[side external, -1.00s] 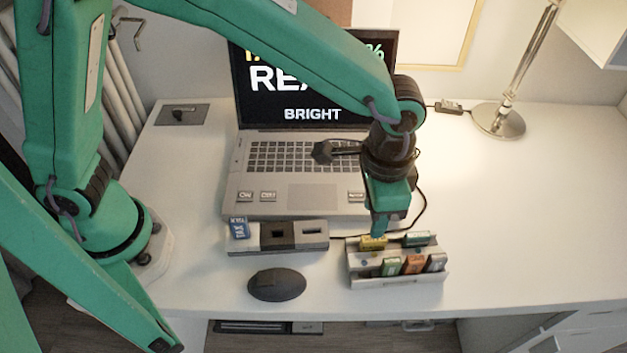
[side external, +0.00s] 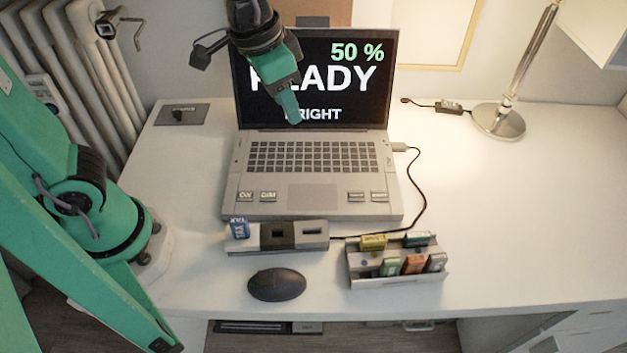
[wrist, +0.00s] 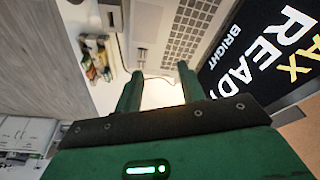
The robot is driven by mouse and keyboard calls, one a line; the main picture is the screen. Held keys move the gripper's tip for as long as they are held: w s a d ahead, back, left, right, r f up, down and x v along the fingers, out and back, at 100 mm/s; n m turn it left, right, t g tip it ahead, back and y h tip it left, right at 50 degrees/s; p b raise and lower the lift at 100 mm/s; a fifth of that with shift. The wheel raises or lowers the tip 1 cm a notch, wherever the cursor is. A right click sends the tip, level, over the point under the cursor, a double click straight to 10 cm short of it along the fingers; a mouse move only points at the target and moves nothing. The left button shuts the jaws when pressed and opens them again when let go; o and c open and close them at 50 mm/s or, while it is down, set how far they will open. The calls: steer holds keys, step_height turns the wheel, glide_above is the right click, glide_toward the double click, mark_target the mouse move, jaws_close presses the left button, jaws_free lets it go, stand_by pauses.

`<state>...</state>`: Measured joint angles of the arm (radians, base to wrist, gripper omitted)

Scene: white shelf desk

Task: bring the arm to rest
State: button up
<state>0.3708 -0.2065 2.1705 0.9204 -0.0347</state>
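My gripper (side external: 291,108) hangs in the air in front of the laptop screen, pointing down. In the wrist view its two green fingers (wrist: 160,88) stand apart with nothing between them, so it is open and empty. The laptop (side external: 312,208) stands open on the desk. Its screen (side external: 362,106) shows "50 %", "READY" and "BRIGHT", partly hidden by my gripper.
A grey rack (side external: 398,281) holds several small labelled blocks. A grey dock (side external: 313,241) has a blue block (side external: 239,228) at its left end. A black mouse (side external: 277,285) lies in front. A lamp (side external: 499,122) stands at the back right. The white desk (side external: 520,220) is clear on the right.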

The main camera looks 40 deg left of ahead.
steer(key=s+a+r+n+t+y, duration=0.1)
steer(key=s+a+n+t, duration=0.1)
steer(key=s+a, duration=0.6)
steer(key=a+n, duration=0.1)
steer(key=a, duration=0.3)
steer(key=shift+s+r+n+t, duration=0.4)
